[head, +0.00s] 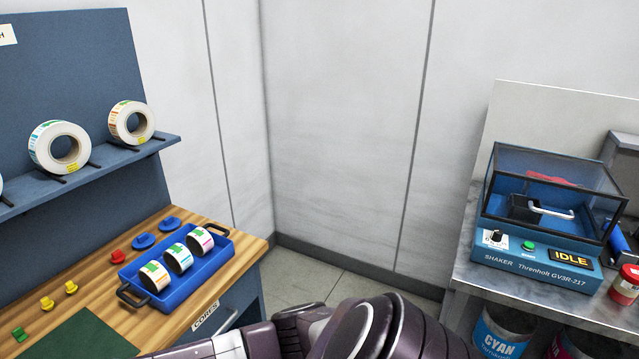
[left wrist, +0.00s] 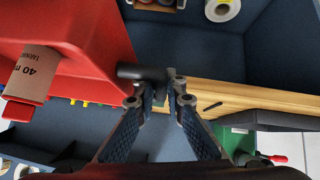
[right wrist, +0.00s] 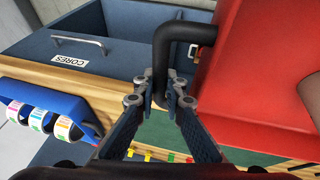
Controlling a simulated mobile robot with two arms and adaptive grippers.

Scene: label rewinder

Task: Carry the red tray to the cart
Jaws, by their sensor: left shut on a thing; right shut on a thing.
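The red tray shows at the left of the left wrist view (left wrist: 95,65) and at the right of the right wrist view (right wrist: 245,75). My left gripper (left wrist: 160,98) is shut on one black handle (left wrist: 140,72) of it. My right gripper (right wrist: 160,98) is shut on the other black handle (right wrist: 170,45). A brown cardboard core (left wrist: 35,72) marked "40 m" is in the tray. The tray and both grippers are out of the head view, where only parts of my arm show at the bottom. I see nothing I can make out as the cart.
A wooden bench (head: 185,218) at left bears a blue tray (head: 212,262) with label rolls, coloured pegs and a green mat (head: 85,338). A roll shelf (head: 95,172) is above. At right a metal table (head: 465,268) holds a shaker (head: 535,262). Bare floor (head: 300,268) shows between.

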